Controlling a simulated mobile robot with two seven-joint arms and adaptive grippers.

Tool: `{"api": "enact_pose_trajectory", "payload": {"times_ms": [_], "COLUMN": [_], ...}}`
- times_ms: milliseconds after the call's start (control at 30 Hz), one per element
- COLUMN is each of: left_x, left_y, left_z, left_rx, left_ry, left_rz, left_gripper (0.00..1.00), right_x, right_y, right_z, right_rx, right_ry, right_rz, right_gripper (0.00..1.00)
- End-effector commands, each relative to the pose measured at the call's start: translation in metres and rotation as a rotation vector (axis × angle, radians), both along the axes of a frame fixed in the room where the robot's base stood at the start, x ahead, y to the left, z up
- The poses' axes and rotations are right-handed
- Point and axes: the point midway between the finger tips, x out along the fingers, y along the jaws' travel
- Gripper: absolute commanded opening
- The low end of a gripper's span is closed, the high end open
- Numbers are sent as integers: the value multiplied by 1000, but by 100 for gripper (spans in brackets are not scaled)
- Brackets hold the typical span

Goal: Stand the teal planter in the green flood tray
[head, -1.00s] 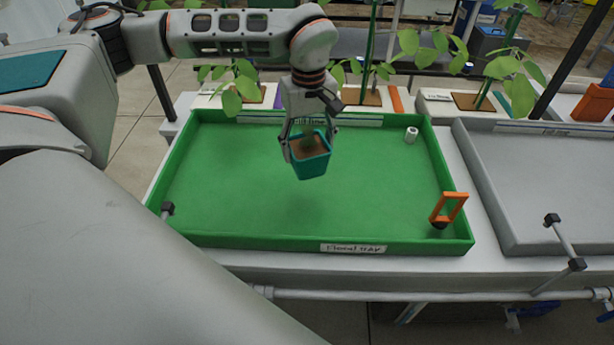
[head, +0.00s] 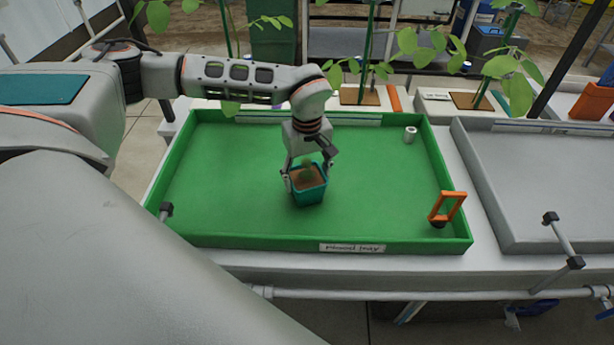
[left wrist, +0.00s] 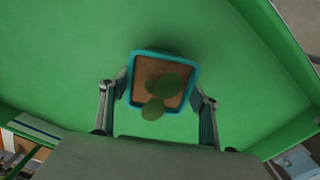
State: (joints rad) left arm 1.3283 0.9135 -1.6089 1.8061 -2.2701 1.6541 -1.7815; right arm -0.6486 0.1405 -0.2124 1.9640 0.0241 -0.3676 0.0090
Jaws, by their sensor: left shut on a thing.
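The teal planter (head: 309,191) is a small square pot with brown soil and a small green plant. It is upright inside the walls of the green flood tray (head: 220,222), near the tray's middle. My left gripper (head: 308,177) is shut on the planter from above, one finger at each side. In the left wrist view the planter (left wrist: 162,82) shows between the two fingers with green tray floor around it. Whether its base touches the tray floor is hard to tell. My right gripper is not in view.
An orange-handled fitting (head: 446,208) stands in the tray's front right corner. A small white cylinder (head: 410,134) is at its back right. A grey tray (head: 540,185) lies to the right. Potted plants line the back. The green tray floor is otherwise clear.

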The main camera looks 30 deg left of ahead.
Motion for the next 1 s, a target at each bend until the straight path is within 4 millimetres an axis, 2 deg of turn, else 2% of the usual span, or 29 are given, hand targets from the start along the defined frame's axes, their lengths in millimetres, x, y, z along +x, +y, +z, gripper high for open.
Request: {"api": "enact_pose_trajectory", "payload": {"times_ms": [167,200,233,267,667,767,1000], "left_x": [0,0,0,0,0,1,1], "left_y": [0,0,0,0,0,0,0], "left_z": [-3,-3,-3,-3,1,12,59], "left_rx": [0,1,1,1,-1,0,0], "left_ry": [0,1,1,1,-1,-4,-5], "left_rz": [0,0,0,0,-1,-2,-1], "left_gripper": [34,66,74,78,78,78,78], "right_x": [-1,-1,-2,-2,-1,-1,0], "right_y": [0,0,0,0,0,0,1], "right_z": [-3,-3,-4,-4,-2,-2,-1], "right_rx": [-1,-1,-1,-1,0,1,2], "right_ry": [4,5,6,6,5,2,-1], "right_rz": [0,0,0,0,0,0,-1], "right_gripper": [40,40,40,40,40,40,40]}}
